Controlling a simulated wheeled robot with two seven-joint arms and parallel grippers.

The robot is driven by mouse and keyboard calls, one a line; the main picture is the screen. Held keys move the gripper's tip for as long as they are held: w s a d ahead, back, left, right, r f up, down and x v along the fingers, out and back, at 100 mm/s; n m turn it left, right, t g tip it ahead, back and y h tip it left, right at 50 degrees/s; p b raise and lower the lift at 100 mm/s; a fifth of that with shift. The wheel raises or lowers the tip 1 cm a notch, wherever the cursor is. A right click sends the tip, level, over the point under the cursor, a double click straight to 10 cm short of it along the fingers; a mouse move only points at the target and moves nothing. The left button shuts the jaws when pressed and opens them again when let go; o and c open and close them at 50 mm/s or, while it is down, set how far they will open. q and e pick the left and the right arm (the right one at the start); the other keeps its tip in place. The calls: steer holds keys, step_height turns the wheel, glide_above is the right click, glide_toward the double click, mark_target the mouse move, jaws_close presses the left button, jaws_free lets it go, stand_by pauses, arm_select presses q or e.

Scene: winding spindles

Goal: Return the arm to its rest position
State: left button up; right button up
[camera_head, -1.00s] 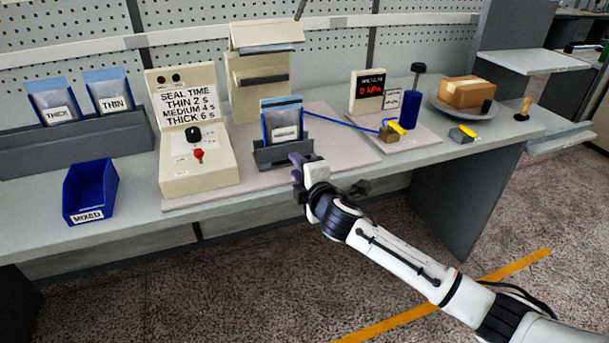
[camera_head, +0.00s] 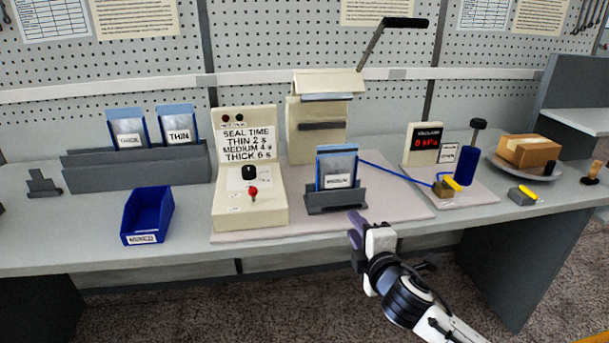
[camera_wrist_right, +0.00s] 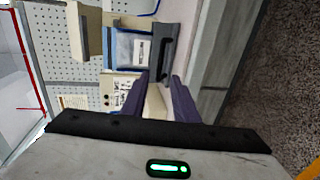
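My right gripper (camera_head: 356,226) is in front of the bench's front edge, just below and right of the pouch stand (camera_head: 335,202) in the head view. Its two purple fingers are apart and empty in the right wrist view (camera_wrist_right: 158,95). A blue-edged pouch labelled MEDIUM (camera_head: 337,165) stands upright in the dark stand, apart from the fingers. The pouch and stand also show ahead of the fingers in the right wrist view, the pouch (camera_wrist_right: 128,50) turned sideways. My left gripper is not in view.
The sealing control box (camera_head: 249,210), the cream sealer (camera_head: 318,130) and a blue bin (camera_head: 148,215) stand left and behind. A vacuum gauge (camera_head: 424,143), a blue pump (camera_head: 467,165) and a cardboard box (camera_head: 529,150) on a plate stand right. Floor space lies before the bench.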

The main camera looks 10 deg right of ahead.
steer(key=s+a+f+m+g+y, duration=0.1)
steer(key=s+a+f+m+g, duration=0.15)
steer(key=s+f, duration=0.55)
steer(key=s+a+f+m+g+y, duration=0.1)
steer(key=s+a+f+m+g, duration=0.2)
steer(key=s+f, duration=0.5)
steer(key=s+f+m, duration=0.5)
steer(key=s+f, duration=0.1)
steer(key=s, duration=0.3)
steer(key=s+a+f+m+g+y, duration=0.1)
steer(key=s+f+m, duration=0.4)
steer(key=s, duration=0.4)
steer(key=shift+f, duration=0.65)
